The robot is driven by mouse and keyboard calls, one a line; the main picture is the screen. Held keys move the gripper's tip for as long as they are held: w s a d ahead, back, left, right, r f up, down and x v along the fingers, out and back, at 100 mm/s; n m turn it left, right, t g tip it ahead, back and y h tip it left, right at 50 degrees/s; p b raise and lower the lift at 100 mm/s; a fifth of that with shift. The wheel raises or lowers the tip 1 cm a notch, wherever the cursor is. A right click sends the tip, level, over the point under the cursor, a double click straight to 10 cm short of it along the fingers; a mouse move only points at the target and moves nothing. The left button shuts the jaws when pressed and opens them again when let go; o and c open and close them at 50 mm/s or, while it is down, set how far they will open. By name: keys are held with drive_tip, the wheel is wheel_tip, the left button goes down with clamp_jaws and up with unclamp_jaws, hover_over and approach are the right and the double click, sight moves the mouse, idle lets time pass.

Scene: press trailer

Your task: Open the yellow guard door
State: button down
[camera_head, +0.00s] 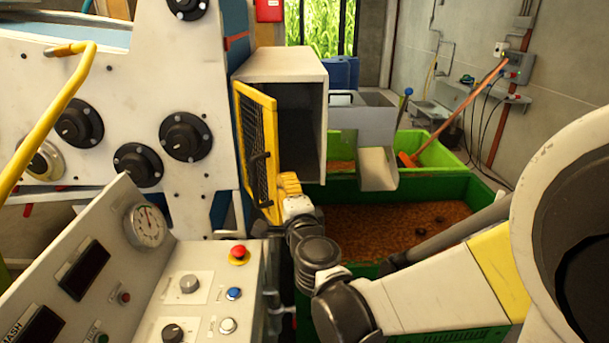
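The yellow guard door (271,115) has a yellow frame, dark mesh and a black handle (258,164). It stands swung out from the left side of the grey box housing (283,66), and the dark inside of the box shows to its right. My gripper (288,187) is at the lower right of the door, close against its free edge on the side facing the opening. I cannot tell whether it touches the door. Its fingertips are hidden, so I cannot tell whether it is open or shut.
A control panel (205,262) with knobs and a red button stands in front, left of my arm. A yellow rail (48,115) is at the left. A metal chute (377,168) stands right of the box.

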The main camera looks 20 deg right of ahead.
drive_tip(key=a+b, duration=0.1)
drive_tip(key=a, duration=1.1)
drive_tip(key=shift+a, duration=0.1)
